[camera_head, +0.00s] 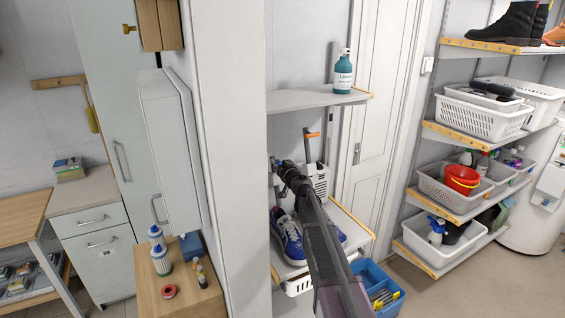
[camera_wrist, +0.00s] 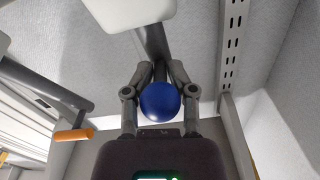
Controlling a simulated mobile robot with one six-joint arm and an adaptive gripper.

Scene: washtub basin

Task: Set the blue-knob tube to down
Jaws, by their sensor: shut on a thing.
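The blue knob (camera_wrist: 160,102) is a round ball in the middle of the wrist view. My gripper (camera_wrist: 160,76) has a finger on either side of it and is shut on it. A dark grey tube (camera_wrist: 152,42) runs up behind the knob toward a pale rounded block. In the head view my gripper (camera_head: 279,168) is at the wall below the upper shelf, at the end of my dark arm. The blue knob cannot be made out there, hidden by my arm and gripper.
An orange-handled tube (camera_wrist: 72,135) is left of my gripper in the wrist view; its orange handle (camera_head: 312,135) shows right of my gripper in the head view. A shelf (camera_head: 310,99) with a teal bottle (camera_head: 343,72) is above. Blue shoes (camera_head: 290,240) stand below on a lower shelf.

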